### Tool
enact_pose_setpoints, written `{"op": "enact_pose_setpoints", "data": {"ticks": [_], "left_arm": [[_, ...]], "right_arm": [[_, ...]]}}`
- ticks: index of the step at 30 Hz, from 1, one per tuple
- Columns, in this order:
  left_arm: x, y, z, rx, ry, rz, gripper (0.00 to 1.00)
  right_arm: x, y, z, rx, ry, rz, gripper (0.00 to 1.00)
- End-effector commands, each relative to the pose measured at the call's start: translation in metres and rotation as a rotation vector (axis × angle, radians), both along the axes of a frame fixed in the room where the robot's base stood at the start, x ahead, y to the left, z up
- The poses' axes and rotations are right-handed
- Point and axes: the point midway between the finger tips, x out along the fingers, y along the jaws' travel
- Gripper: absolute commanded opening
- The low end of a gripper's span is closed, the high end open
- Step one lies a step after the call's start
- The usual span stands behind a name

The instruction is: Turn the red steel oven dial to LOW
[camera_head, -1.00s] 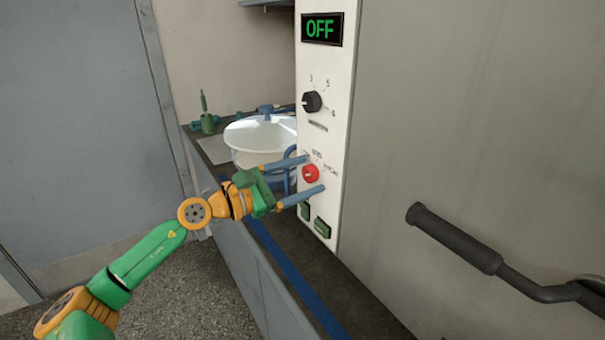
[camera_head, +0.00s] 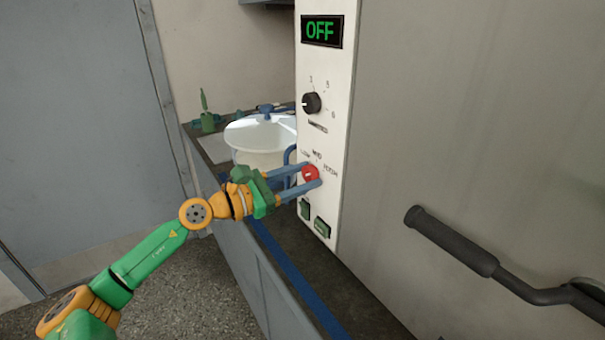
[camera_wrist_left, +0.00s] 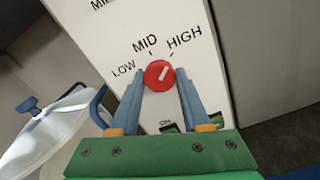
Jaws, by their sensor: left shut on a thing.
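The red dial (camera_head: 311,174) is on the white oven panel, below the black knob. In the left wrist view the red dial (camera_wrist_left: 158,76) has LOW, MID and HIGH printed around its upper side. Its white mark points up and right, toward the HIGH side. My left gripper (camera_head: 312,175) is shut on the dial, one blue finger on each side of it. In the left wrist view the fingers (camera_wrist_left: 159,80) touch the dial's left and right edges. My right gripper is not in view.
A black numbered knob (camera_head: 312,102) and a display reading OFF (camera_head: 322,31) are above. Green switches (camera_head: 321,228) are just below the dial. A white pot (camera_head: 258,135) stands on the counter behind my gripper. A dark door handle (camera_head: 455,240) sticks out at right.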

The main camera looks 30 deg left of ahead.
Motion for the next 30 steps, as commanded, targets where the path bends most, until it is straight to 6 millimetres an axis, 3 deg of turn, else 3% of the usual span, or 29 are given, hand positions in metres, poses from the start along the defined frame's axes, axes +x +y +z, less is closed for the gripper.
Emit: {"op": "enact_pose_setpoints", "data": {"ticks": [30], "left_arm": [[0.000, -0.001, 0.005, -0.886, 0.364, 0.002, 0.00]], "right_arm": [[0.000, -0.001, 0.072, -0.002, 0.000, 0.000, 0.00]]}}
